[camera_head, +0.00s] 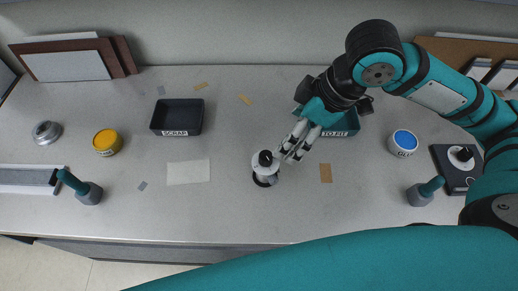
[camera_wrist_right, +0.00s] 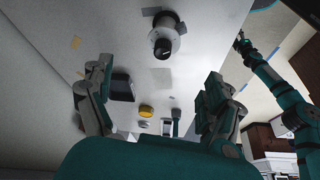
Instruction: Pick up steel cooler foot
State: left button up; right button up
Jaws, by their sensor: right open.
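The steel cooler foot (camera_head: 265,168) appears to be the pale round piece with a dark knob-like top and dark base, standing mid-counter. It also shows in the right wrist view (camera_wrist_right: 163,38), with a grey collar around its dark top. My right gripper (camera_head: 293,150) is open, its fingers just above and to the right of the piece in the head view. In the wrist view the open fingers (camera_wrist_right: 152,100) have nothing between them, and the piece lies beyond their tips. My left gripper is not in the head view; a teal arm shows in the wrist view, its end too small to read.
A dark scrap tray (camera_head: 177,131) stands left, and the to-fit tray (camera_head: 345,127) is partly hidden behind my right arm. A yellow-topped tub (camera_head: 106,141), a blue-topped tub (camera_head: 404,141) and teal-handled tools (camera_head: 88,193) stand around. A pale sheet (camera_head: 188,172) lies flat near the middle.

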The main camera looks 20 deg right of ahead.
aim_at(269, 154)
jog(key=x, duration=0.8)
jog(key=shift+s+a+f, duration=0.15)
jog(key=shift+a+f, duration=0.1)
jog(key=shift+f, duration=0.05)
jog(key=x, duration=0.2)
jog(key=shift+w+f, duration=0.3)
jog(key=shift+a+f, duration=0.2)
jog(key=shift+f, duration=0.2)
jog(key=shift+a+f+p, duration=0.2)
jog(key=shift+f+p, duration=0.15)
jog(key=shift+p, duration=0.05)
jog(key=x, duration=0.3)
jog(key=shift+a+f+p, duration=0.15)
jog(key=shift+f+p, duration=0.1)
jog(key=shift+p, duration=0.1)
jog(key=shift+a+f, duration=0.1)
jog(key=shift+f, duration=0.25)
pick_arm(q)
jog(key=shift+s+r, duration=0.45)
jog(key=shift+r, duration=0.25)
pick_arm(e)
jog(key=shift+c, duration=0.4)
jog(key=shift+r, duration=0.1)
jog(key=c, duration=1.6)
